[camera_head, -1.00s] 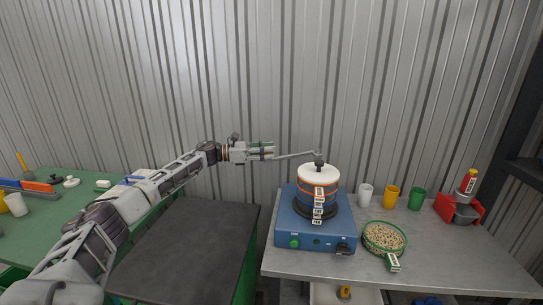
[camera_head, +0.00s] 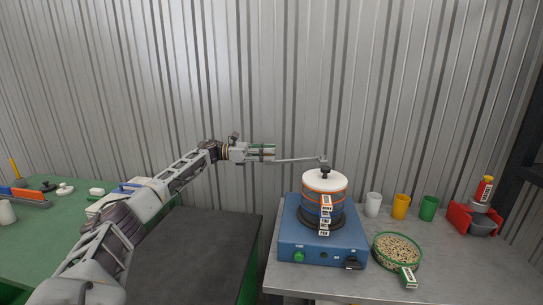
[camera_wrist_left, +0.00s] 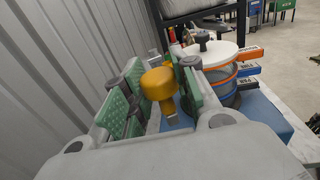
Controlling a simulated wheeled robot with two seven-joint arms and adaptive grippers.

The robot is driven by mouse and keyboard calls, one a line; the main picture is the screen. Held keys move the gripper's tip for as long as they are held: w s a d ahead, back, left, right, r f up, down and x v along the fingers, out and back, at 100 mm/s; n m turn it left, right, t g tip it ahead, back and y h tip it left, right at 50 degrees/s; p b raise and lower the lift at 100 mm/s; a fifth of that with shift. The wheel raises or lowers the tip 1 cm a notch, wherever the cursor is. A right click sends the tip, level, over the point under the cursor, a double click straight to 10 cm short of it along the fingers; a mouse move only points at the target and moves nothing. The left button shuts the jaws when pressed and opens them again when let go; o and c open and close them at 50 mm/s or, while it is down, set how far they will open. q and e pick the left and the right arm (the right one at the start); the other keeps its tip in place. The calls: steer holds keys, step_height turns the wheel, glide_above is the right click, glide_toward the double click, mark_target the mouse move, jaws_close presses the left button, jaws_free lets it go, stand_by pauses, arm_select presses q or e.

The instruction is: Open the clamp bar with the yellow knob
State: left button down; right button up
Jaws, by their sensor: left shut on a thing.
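The sieve stack (camera_head: 326,205) stands upright on the blue shaker base (camera_head: 320,246), with a white lid (camera_head: 322,181) on top. In the head view the yellow knob is hidden by the fingers. My right gripper is not in view.
White, yellow (camera_head: 400,206) and green cups stand right of the shaker. A green-rimmed sieve of grains (camera_head: 397,252) lies at front right. A red holder (camera_head: 474,217) is at far right. The corrugated wall is close behind; a dark table top (camera_head: 190,245) is clear at left.

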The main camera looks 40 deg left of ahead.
arm_select(q)
steer(key=c, duration=1.1)
jaws_free()
steer(key=shift+s+a, duration=0.1)
steer(key=v, duration=1.1)
steer(key=shift+s+a, duration=0.2)
steer(key=shift+a, duration=0.1)
